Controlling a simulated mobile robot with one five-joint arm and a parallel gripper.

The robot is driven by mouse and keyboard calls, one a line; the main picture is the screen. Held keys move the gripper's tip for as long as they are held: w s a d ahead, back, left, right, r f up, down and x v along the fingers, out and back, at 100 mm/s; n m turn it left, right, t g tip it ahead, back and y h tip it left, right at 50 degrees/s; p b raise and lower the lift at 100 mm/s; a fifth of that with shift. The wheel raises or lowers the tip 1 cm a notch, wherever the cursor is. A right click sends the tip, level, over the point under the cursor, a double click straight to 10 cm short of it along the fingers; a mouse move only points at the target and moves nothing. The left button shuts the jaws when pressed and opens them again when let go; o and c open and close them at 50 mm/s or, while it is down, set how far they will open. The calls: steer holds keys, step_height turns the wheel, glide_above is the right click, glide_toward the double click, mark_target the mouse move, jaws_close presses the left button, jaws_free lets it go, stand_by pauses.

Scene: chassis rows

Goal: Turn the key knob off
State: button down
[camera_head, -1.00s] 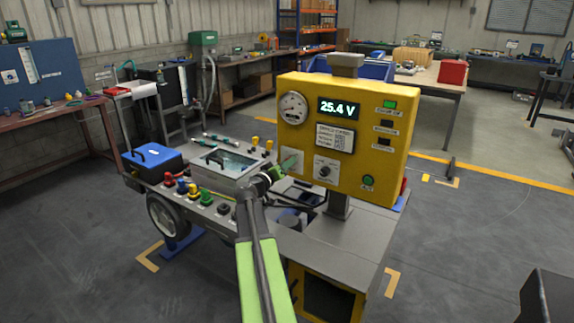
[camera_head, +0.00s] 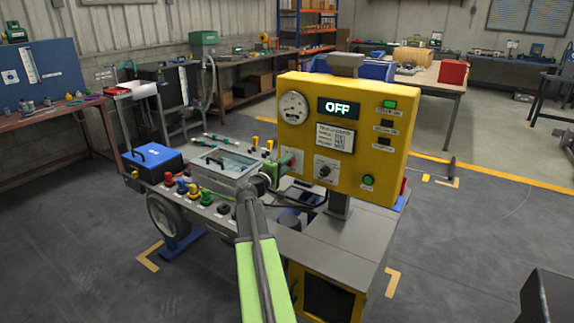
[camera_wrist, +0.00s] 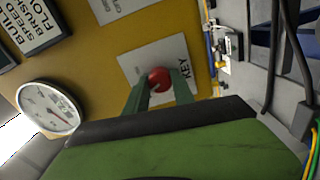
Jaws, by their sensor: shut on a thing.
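The key knob (camera_wrist: 159,79) is a red knob on a white plate marked KEY (camera_wrist: 180,50) in the wrist view. My gripper (camera_wrist: 157,88) is shut on it, with one green finger on each side. In the head view my gripper (camera_head: 281,166) is at the lower left of the yellow panel (camera_head: 393,160), and the knob is mostly hidden there.
A black selector knob (camera_head: 324,171) and a green button (camera_head: 368,181) are to the right on the panel. Left of my arm, the cart carries a clear-lidded box (camera_head: 224,164), a blue box (camera_head: 152,158) and several coloured plugs. Open floor surrounds the cart.

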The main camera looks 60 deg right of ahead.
steer(key=shift+w+n, duration=0.1)
steer(key=shift+n, duration=0.5)
steer(key=c, duration=1.1)
jaws_free()
steer(key=shift+o, duration=0.2)
steer(key=a, duration=1.7)
steer(key=shift+a, duration=0.3)
